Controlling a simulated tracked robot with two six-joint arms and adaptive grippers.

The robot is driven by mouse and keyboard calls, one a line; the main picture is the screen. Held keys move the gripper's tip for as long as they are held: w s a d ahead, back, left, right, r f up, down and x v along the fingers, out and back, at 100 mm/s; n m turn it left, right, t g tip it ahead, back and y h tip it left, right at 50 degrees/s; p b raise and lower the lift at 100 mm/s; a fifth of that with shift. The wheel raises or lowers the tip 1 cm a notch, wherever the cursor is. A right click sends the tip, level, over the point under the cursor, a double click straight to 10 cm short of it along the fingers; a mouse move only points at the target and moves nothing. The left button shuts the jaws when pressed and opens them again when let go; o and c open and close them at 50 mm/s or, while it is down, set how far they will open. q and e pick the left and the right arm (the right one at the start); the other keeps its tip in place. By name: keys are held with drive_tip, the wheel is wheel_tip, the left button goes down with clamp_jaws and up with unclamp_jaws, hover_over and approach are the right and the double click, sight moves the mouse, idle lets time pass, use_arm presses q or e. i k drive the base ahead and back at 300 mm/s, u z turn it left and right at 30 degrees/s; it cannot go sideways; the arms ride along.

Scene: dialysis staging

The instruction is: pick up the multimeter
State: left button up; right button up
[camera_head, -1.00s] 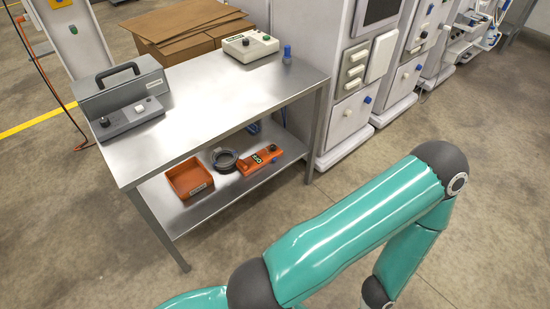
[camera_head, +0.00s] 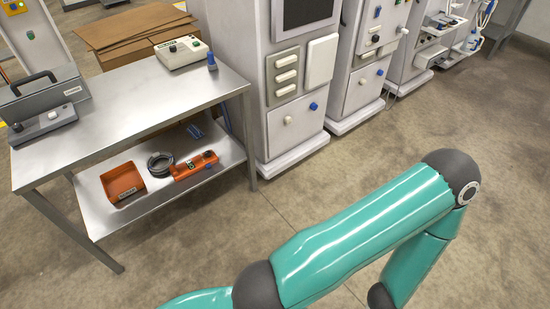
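The orange multimeter (camera_head: 195,166) with a dark dial lies on the lower shelf of the steel table, towards its right end. A coiled grey cable (camera_head: 160,164) lies just left of it. My teal right arm crosses the lower right of the head view, well to the right of the table and apart from the multimeter. Neither gripper shows in the view, so I cannot see what they hold.
An orange bin (camera_head: 123,184) sits left of the cable on the lower shelf (camera_head: 100,212). The steel table top (camera_head: 130,102) above carries a grey case (camera_head: 42,108), a white box device (camera_head: 182,52) and a blue-capped item (camera_head: 211,61). White machines (camera_head: 292,130) stand right of the table. Floor in front is clear.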

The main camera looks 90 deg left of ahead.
sight(181, 171)
drive_tip(key=z, duration=0.35)
drive_tip(key=i, duration=0.5)
drive_tip(key=u, duration=2.45)
drive_tip(key=i, duration=0.3)
drive_tip(key=u, duration=1.9)
drive_tip(key=k, duration=0.6)
drive_tip(key=u, duration=0.45)
drive_tip(key=i, duration=1.6)
drive_tip(key=z, duration=0.4)
